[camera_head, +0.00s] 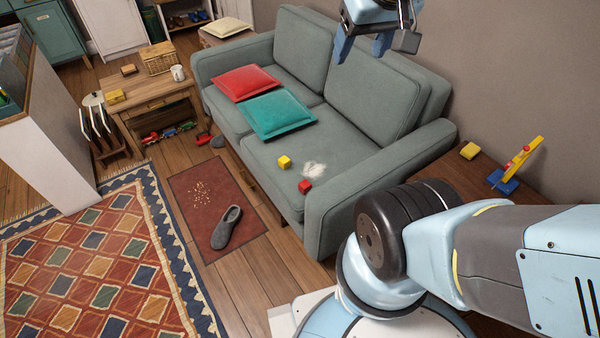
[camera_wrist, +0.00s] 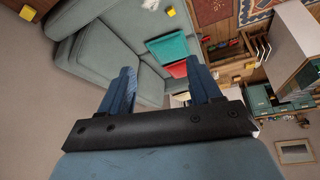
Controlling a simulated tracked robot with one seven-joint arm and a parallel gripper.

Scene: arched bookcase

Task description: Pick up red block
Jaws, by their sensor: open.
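The red block (camera_head: 305,187) is a small cube on the grey-green sofa seat (camera_head: 262,158), near its front edge and close to the right armrest, in the head view. A yellow block (camera_head: 285,162) lies just left of it and behind it. I cannot make out the red block in the wrist view, where the yellow block (camera_wrist: 171,12) shows at the top edge. My gripper (camera_head: 362,46) is open and empty, high over the sofa's back, well apart from the red block. Its two blue fingers also show spread in the wrist view (camera_wrist: 160,74).
A white patch (camera_head: 314,170) lies beside the blocks. Red (camera_head: 245,83) and teal (camera_head: 278,114) cushions lie on the sofa's left half. The right armrest (camera_head: 385,180) rises beside the blocks. A side table (camera_head: 460,186) with a yellow item and a colourful toy stands right.

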